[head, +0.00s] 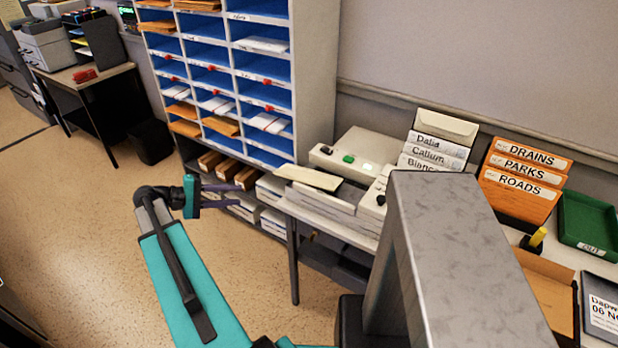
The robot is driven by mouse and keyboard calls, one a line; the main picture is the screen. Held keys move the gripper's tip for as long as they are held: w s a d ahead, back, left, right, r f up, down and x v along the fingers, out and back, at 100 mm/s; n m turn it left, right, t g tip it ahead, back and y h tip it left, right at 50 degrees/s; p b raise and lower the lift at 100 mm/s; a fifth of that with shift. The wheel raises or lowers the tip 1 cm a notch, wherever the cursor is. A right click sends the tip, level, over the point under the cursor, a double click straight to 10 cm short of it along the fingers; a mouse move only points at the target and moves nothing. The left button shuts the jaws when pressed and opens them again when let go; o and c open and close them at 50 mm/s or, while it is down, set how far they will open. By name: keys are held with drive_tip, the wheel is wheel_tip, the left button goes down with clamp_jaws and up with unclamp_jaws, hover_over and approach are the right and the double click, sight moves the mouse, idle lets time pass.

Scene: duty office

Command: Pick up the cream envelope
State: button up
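A flat cream item (308,177), which looks like an envelope, lies on top of a pale stack at the left end of the table, its left end jutting out. Another cream envelope (446,125) with a flap stands upright behind the white labelled cards reading Dalia, Calium and Bianc-. I cannot tell which one the task means. My gripper (238,195) is left of the flat cream item, in front of the lower pigeonholes, and points right. Its two fingers are apart with nothing visible between them.
A blue pigeonhole rack (335,60) holding envelopes stands behind my gripper. The table holds orange cards (526,165) reading DRAINS, PARKS and ROADS, a green tray (590,222) and a beige box (352,152). My grey column hides part of the table.

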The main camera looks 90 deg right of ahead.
drive_tip(key=s+d+r+m+g, duration=0.1)
drive_tip(key=s+d+r, duration=0.1)
drive_tip(key=s+r, duration=0.1)
drive_tip(key=shift+s+d+r+y, duration=0.25)
drive_tip(key=shift+s+r+y, duration=0.1)
drive_tip(key=shift+r, duration=0.45)
drive_tip(key=p, duration=0.2)
approach(287, 177)
drive_tip(key=shift+x, duration=1.7)
drive_tip(key=shift+a, duration=0.15)
drive_tip(key=shift+p+x, duration=1.05)
drive_tip(key=shift+x, duration=1.55)
clamp_jaws()
